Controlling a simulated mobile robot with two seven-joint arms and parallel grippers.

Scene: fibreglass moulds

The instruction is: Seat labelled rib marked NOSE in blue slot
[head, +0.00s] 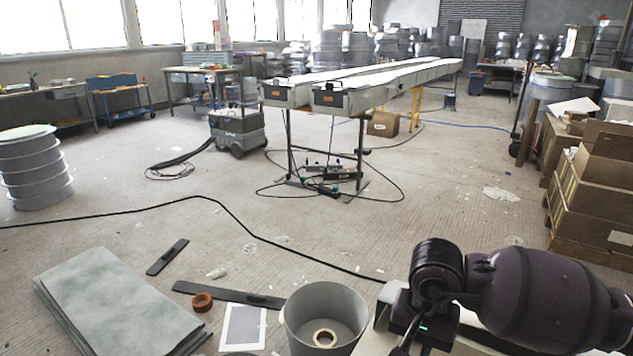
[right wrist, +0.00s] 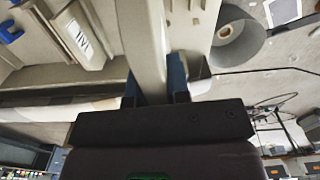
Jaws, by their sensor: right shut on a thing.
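My right gripper (right wrist: 156,88) shows in the right wrist view, its two blue fingers shut on a pale curved rib (right wrist: 145,40). The rib runs up from the fingers out of the top of the view. No label shows on the part of it that I see. A pale block (right wrist: 80,35) with a white label lies to the left of the held rib; its dark letters are turned and too small to read surely. A small blue part (right wrist: 10,32) sits at the upper left edge; I cannot tell whether it is the blue slot. My left gripper is not in view.
A grey bucket (head: 296,325) with a tape roll (head: 324,338) inside stands beside my right arm. Dark strips (head: 228,294), an orange-brown ring (head: 202,302) and a sheet stack (head: 112,305) lie on the floor. Boxes (head: 600,190) stand right. Middle floor is mostly clear, with cables.

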